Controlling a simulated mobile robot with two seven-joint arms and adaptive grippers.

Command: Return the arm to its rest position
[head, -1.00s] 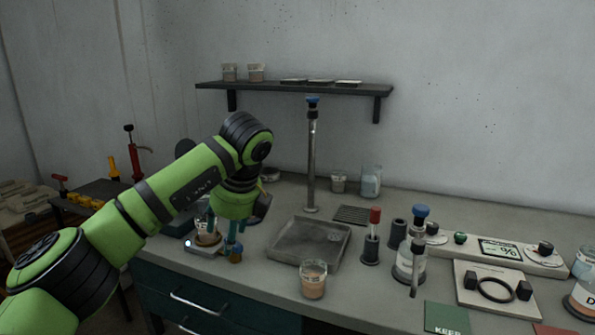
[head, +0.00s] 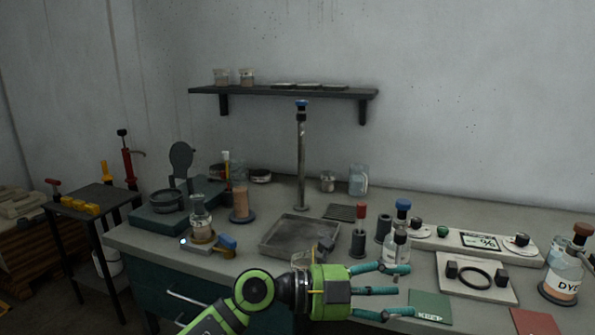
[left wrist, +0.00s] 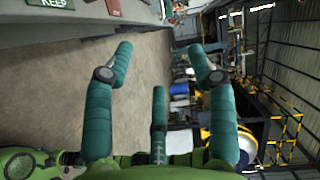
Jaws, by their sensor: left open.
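My left arm (head: 235,308) comes in low at the front of the head view, bent at a green and black joint. My left gripper (head: 402,290) points right, its teal fingers spread and empty. It is in front of the bench's front edge in the picture, below the tray and left of the green KEEP card. In the left wrist view, the same gripper (left wrist: 160,55) shows three teal fingers apart with nothing between them, over a brownish floor. My right gripper is not in view.
The bench holds a flask (head: 200,214) on a small device, a grey tray (head: 268,246), a white-topped panel (head: 450,240) and a green KEEP card (head: 430,306). The side table (head: 105,196) stands left.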

